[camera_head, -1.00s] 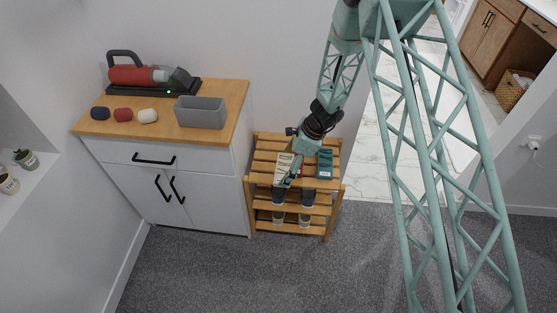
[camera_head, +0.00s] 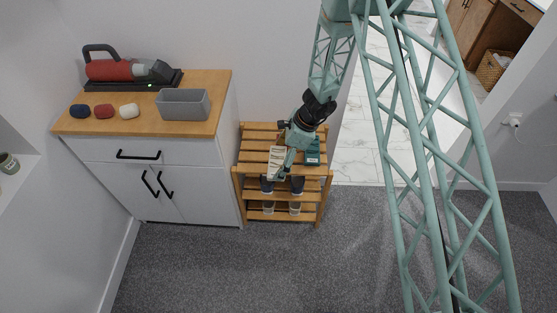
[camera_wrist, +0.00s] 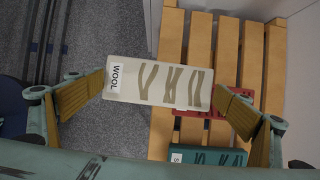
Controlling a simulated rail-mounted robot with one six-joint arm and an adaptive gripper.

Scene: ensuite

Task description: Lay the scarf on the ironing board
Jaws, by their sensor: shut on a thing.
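A cream flat piece with olive stripes and a WOOL label (camera_wrist: 158,84) is between the two fingers of my gripper (camera_wrist: 162,90) in the wrist view. It also shows in the head view (camera_head: 277,161), over the top of the wooden rack. My gripper is shut on it, with one finger at each end. The frames do not show clearly whether it is the scarf, or whether it is clear of the slats. No ironing board is in view.
A slatted wooden rack (camera_head: 258,140) bears a teal striped piece (camera_wrist: 205,158) and a red one (camera_wrist: 190,113); shoes stand on its lower shelves. A white cabinet (camera_head: 192,152) with a grey bin (camera_head: 184,105) adjoins on the left. Grey carpet (camera_head: 250,270) is free in front.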

